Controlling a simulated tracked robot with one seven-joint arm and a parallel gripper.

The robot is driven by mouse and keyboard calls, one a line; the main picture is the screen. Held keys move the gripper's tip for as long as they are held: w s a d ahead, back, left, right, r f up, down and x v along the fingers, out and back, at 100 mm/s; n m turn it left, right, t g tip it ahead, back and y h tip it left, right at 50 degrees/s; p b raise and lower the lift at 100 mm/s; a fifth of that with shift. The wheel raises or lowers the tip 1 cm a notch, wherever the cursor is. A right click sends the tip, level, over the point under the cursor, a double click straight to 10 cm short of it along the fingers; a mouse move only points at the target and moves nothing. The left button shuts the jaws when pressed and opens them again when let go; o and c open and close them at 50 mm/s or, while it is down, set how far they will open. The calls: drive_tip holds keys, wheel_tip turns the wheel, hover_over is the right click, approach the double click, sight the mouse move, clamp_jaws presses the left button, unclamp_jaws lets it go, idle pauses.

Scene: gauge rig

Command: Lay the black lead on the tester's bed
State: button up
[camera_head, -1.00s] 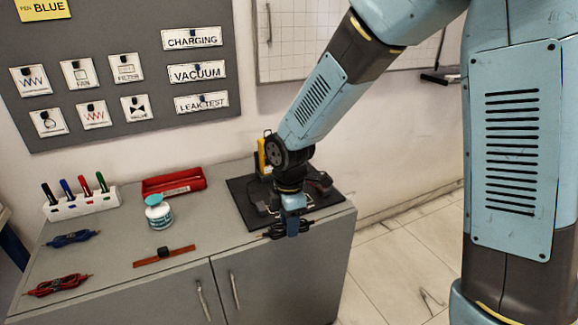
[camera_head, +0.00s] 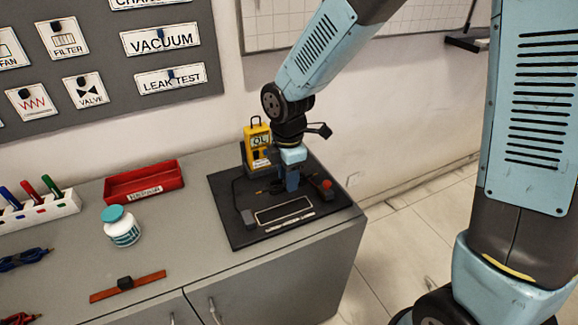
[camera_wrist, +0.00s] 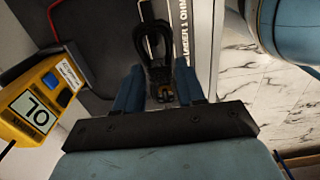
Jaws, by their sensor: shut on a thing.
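My gripper (camera_head: 292,182) is shut on the black lead (camera_wrist: 153,45), a looped dark bundle between its blue fingers in the wrist view. In the head view the lead is mostly hidden by the gripper and blends with the dark mat. The yellow tester (camera_head: 257,148) stands at the back of the black mat (camera_head: 232,228), its display reading OL; it also shows in the wrist view (camera_wrist: 38,105). The tester's bed, a pale-outlined rectangle (camera_head: 284,211), lies on the mat in front of the gripper. I cannot tell whether the lead touches anything below.
A red knob (camera_head: 327,185) is at the mat's right. A red tray (camera_head: 144,184), a white jar (camera_head: 121,226), a brown strip (camera_head: 127,286) and a pen holder (camera_head: 38,213) stand to the left. A blue lead (camera_head: 22,259) lies at far left. The cabinet's right edge is close to the mat.

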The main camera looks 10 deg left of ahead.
sight(288, 209)
drive_tip(key=shift+a+f, duration=0.1)
drive_tip(key=shift+f, duration=2.1)
drive_tip(key=shift+s, duration=0.1)
drive_tip(key=shift+f, duration=2.1)
drive_tip(key=o, duration=1.2)
drive_tip(key=shift+o, duration=0.3)
